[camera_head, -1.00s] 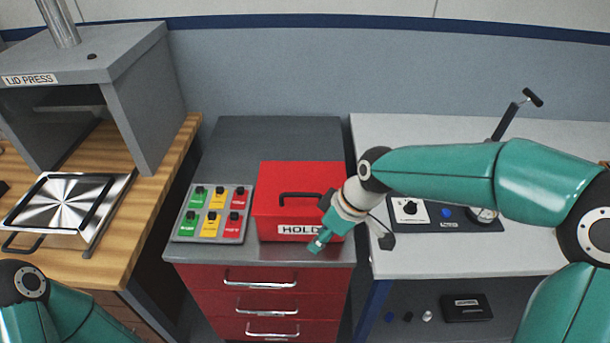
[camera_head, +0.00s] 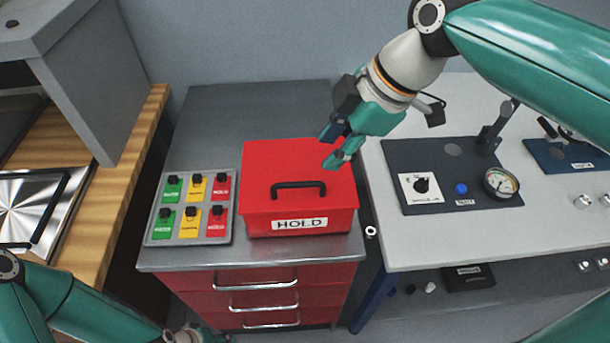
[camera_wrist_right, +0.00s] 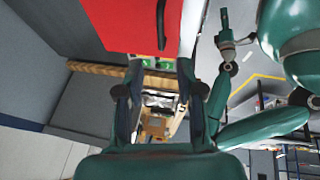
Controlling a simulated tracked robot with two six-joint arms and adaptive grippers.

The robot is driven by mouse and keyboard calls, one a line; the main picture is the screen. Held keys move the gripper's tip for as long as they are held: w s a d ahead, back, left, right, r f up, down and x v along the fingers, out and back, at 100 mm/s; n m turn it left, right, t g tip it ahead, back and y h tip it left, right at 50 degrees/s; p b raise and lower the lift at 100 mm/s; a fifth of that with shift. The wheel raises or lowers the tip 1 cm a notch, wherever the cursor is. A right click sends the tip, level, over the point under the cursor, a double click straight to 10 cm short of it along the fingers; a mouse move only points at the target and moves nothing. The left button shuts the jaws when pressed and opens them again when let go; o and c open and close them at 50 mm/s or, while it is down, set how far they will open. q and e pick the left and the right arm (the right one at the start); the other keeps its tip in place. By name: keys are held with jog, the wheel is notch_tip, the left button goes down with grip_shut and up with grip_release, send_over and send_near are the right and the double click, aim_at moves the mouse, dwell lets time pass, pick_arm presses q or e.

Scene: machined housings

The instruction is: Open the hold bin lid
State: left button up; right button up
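The red hold bin (camera_head: 298,224) stands on the grey cabinet top with a white HOLD label on its front. Its lid (camera_head: 260,165) is down, with a black bar handle (camera_head: 298,186) on top. My right gripper (camera_head: 335,146) is above the lid's far right part, beyond the handle, with its fingers apart and nothing between them. In the right wrist view its fingers (camera_wrist_right: 159,88) are also spread, and the red lid shows at the top with part of the handle. My left gripper (camera_head: 195,335) is low at the bottom edge, cut off, so its fingers cannot be judged.
A panel of green, yellow and red switches (camera_head: 192,208) sits left of the bin. A gauge panel (camera_head: 450,176) lies on the white bench at right. The grey cabinet top (camera_head: 250,105) is clear behind the bin.

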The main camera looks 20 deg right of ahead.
aim_at(301, 183)
jog(key=x, duration=1)
jog(key=shift+w+a+f, duration=0.1)
jog(key=shift+w+f, duration=0.05)
jog(key=shift+f, duration=0.2)
grip_shut()
